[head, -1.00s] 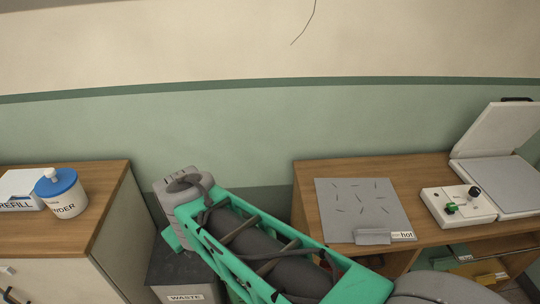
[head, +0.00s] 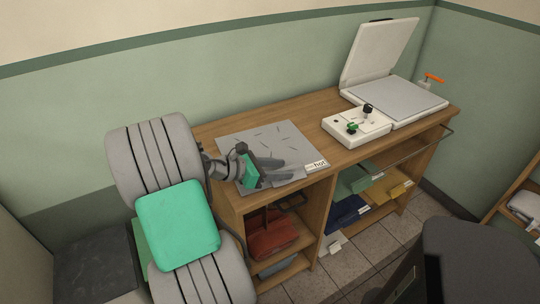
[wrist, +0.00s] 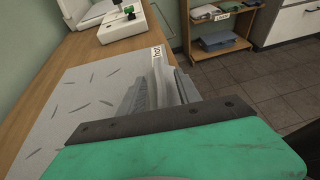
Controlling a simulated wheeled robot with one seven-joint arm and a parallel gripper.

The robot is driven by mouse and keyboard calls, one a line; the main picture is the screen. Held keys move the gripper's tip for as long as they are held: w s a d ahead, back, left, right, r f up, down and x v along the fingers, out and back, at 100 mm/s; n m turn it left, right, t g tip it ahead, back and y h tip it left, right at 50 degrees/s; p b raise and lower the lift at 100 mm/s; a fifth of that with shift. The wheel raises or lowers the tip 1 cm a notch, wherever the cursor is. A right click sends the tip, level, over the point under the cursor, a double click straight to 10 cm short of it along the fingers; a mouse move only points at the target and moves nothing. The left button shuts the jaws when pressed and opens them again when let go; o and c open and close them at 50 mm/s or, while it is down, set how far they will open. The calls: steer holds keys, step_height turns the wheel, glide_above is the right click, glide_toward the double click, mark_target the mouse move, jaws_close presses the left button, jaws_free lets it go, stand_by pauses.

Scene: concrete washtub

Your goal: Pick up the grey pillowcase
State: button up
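A light grey folded cloth (head: 526,205) lies on a wooden shelf at the far right of the head view. I cannot tell for certain that either is the grey pillowcase. My gripper (head: 287,170) is over the front edge of the grey sheet on the counter, far from the right-hand shelf. Its grey fingers also show in the wrist view (wrist: 160,85).
The wooden counter (head: 318,107) carries the grey sheet (head: 255,135) with a "hot" label, a control box (head: 356,127) and an open white press (head: 395,98). Below are red (head: 272,236), blue (head: 346,213) and yellow (head: 392,188) folded cloths. Tiled floor lies in front.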

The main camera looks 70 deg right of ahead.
steer(key=x, duration=0.2)
steer(key=shift+s+d+f, duration=0.15)
steer(key=shift+s+d, duration=0.05)
steer(key=shift+s, duration=0.05)
steer(key=shift+c, duration=0.2)
jaws_close()
